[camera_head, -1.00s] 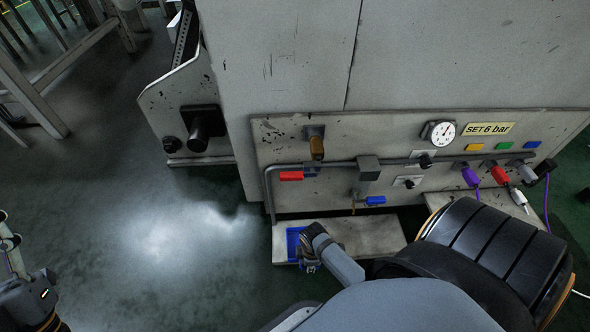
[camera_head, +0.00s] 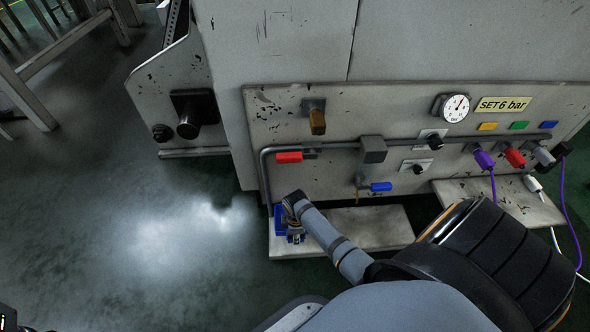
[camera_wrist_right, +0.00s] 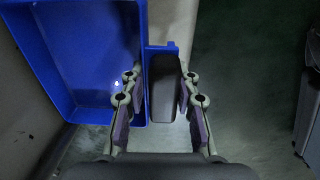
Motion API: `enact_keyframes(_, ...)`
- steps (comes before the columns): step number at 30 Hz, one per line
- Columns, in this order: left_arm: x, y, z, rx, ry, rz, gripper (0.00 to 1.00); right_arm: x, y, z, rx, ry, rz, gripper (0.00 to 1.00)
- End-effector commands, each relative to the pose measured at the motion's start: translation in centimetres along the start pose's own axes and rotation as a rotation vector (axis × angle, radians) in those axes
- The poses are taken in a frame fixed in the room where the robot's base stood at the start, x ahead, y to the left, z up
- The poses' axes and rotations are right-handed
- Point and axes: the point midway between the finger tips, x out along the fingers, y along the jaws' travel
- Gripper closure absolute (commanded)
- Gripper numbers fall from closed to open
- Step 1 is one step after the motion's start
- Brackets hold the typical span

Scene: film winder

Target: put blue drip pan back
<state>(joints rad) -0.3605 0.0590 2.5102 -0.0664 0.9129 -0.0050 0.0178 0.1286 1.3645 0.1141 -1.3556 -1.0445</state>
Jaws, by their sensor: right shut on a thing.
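The blue drip pan (camera_head: 278,224) is at the left end of the low grey ledge (camera_head: 370,228) under the valve panel. In the right wrist view, the drip pan (camera_wrist_right: 80,55) fills the upper left as an open blue tray with raised walls. A dark grip (camera_wrist_right: 163,95) on a blue tab stands at its right side. My right gripper (camera_head: 293,236) is shut on this grip, with one finger on each side, as the right wrist view (camera_wrist_right: 163,80) shows. The pan's contact with the ledge is hard to tell.
The panel carries a red-handled valve (camera_head: 289,157), a brass-coloured knob (camera_head: 317,121), a blue-handled valve (camera_head: 381,187) and a gauge (camera_head: 456,107). Purple hoses (camera_head: 563,210) hang at the right. The floor (camera_head: 170,235) left of the ledge is clear.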

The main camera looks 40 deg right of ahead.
Motion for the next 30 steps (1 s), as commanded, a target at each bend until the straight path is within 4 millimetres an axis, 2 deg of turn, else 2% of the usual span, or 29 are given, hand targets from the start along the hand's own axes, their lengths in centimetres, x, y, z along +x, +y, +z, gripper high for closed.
enact_keyframes(4,-0.7,0.1,0.0,0.001,0.001,0.002,0.53,0.7,0.4,-0.1,0.000,0.000,0.001,1.00)
enact_keyframes(10,-3.3,0.7,0.4,0.010,-0.008,0.015,0.53,4.1,0.6,-0.3,0.000,0.000,0.000,1.00)
enact_keyframes(20,-3.0,0.7,0.4,0.012,-0.009,0.018,0.53,4.1,0.6,-0.3,0.000,0.000,0.001,1.00)
enact_keyframes(21,-3.0,0.7,0.4,0.012,-0.009,0.018,0.53,4.1,0.6,-0.3,0.000,0.000,0.001,0.66)
enact_keyframes(25,-3.0,0.7,0.4,0.011,-0.009,0.018,0.53,4.1,0.6,-0.3,0.000,0.000,0.001,0.48)
enact_keyframes(30,-3.0,0.7,0.4,0.011,-0.009,0.018,0.53,4.1,0.6,-0.3,0.000,0.000,0.001,0.47)
